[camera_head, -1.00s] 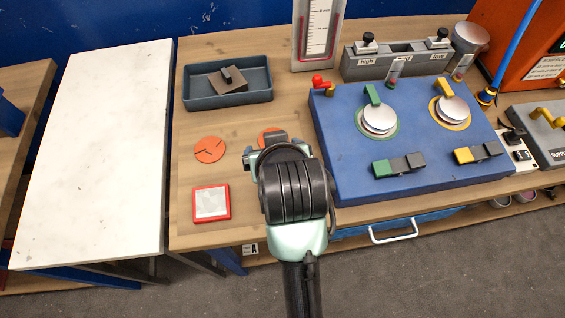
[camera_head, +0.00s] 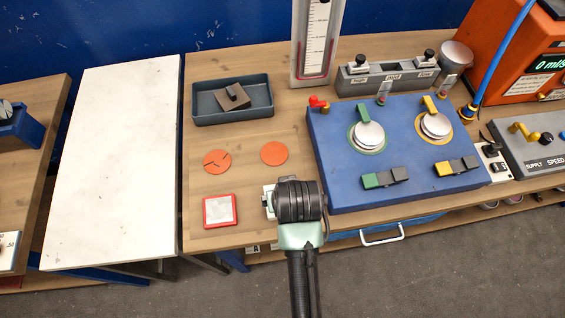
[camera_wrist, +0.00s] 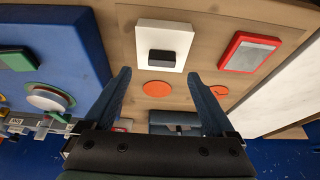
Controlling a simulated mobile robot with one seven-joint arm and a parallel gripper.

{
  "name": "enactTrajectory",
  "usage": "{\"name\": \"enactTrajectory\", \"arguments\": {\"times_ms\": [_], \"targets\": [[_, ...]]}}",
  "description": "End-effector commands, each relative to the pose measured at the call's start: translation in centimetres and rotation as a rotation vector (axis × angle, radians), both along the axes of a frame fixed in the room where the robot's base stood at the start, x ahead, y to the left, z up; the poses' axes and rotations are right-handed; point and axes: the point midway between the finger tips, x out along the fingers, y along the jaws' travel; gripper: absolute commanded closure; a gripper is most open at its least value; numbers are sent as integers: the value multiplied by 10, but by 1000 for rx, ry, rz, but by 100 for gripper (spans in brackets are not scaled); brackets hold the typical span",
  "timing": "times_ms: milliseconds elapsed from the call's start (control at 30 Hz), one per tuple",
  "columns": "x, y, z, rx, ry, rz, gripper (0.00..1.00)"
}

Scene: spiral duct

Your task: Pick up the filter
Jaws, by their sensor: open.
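I cannot tell for sure which piece is the filter. A brown-grey square plate with a dark grip (camera_head: 233,96) lies tilted in the dark tray (camera_head: 204,116). A white square block (camera_wrist: 145,36) with a black grip on top (camera_wrist: 163,57) shows in the wrist view; in the head view only its left edge (camera_head: 268,203) shows beside my wrist. My gripper (camera_wrist: 158,76) is open and empty, with nothing between its fingers. It is over the front of the wooden table, apart from the tray; its fingertips are hidden in the head view.
Two orange discs (camera_head: 218,162) (camera_head: 274,153) and a red-framed square (camera_head: 220,210) lie flat on the wooden table. A blue panel with knobs (camera_head: 325,160) stands to the right. A tall gauge (camera_head: 318,40) stands behind. A white tabletop (camera_head: 115,160) at left is clear.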

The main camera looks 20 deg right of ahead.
Motion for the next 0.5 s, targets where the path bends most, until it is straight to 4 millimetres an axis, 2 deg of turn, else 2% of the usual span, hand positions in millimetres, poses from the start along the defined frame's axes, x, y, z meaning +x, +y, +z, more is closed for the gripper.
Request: {"name": "enactTrajectory", "arguments": {"times_ms": [167, 500], "targets": [[3, 0, -8, 1, 2, 0, 10], [16, -2, -45, -1, 0, -1, 10]]}}
